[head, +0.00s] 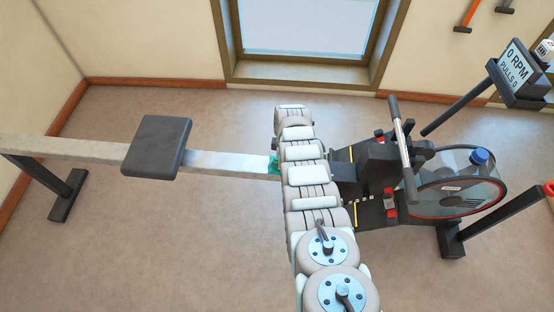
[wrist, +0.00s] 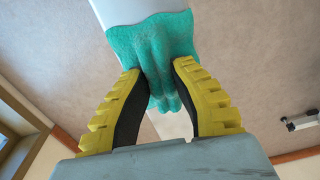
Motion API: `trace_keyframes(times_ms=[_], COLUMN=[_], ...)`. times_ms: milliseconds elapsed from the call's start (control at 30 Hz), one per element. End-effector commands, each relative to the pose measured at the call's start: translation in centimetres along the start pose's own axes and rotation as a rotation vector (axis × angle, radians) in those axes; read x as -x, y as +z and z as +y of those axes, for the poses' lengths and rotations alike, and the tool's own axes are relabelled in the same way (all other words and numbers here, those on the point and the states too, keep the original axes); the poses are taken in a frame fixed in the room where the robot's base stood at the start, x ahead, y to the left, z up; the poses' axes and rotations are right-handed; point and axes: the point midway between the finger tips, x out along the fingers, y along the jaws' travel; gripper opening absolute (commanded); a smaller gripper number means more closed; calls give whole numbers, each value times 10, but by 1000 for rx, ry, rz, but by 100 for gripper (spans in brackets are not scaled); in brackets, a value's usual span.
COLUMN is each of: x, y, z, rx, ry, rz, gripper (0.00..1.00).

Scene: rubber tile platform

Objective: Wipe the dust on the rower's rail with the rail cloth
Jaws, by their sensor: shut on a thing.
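The rower's rail (head: 226,164) runs from the left edge to the flywheel end, with the dark seat (head: 158,147) on it left of my arm. Greyish patches show on the rail's pale surface. My gripper (wrist: 158,78) has its two yellow-backed fingers shut on the green rail cloth (wrist: 150,44). The cloth is bunched between the fingertips and spread over the rail, which also shows in the wrist view (wrist: 122,10). In the head view only a small green bit of cloth (head: 273,165) shows beside my arm. My arm hides the gripper there.
The flywheel housing (head: 458,188) and the handle bar (head: 403,148) stand right of my arm. A monitor (head: 516,75) is on a post at the upper right. A rear leg (head: 68,196) supports the rail's left end. Open floor lies below the rail.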

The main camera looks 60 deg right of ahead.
Motion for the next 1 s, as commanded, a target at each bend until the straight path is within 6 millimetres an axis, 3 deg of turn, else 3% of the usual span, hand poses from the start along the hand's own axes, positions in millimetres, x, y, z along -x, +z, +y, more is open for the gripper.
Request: trace_keyframes(times_ms=[233, 600, 1000], x=[-2, -3, -2], y=[-1, -32, -52], z=[0, -3, -4], rx=[2, 3, 4], ry=[-1, -1, -1], rz=[0, 1, 1], gripper=[0, 0, 0])
